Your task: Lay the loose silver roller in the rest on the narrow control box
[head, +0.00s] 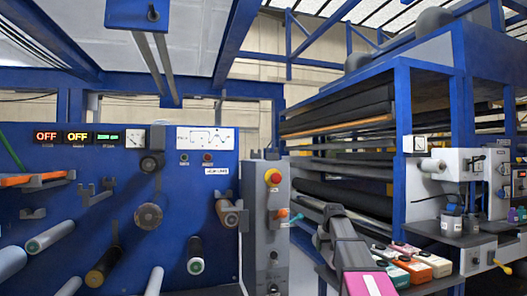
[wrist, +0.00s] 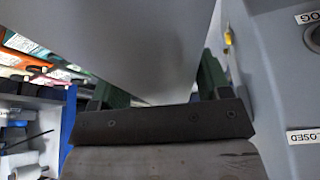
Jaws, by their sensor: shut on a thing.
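The narrow control box (head: 277,240) stands upright near the middle of the head view, grey, with a red stop button on a yellow base. Small upright pieces (head: 264,154) on its top look like the rest, with nothing lying in them. My gripper (wrist: 158,85) is shut on the silver roller (wrist: 140,45), whose smooth grey body fills the upper middle of the wrist view between green fingers. The roller's ends are out of that view. In the head view my arm reaches to the right of the box; the grip itself is hard to make out there.
A blue panel (head: 110,165) at left carries several protruding rollers and brackets. Coloured boxes (head: 430,259) lie right of my arm, below a white machine (head: 465,170). A blue rack (head: 400,140) with dark rolls stands behind. A grey labelled surface (wrist: 290,80) is close at right in the wrist view.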

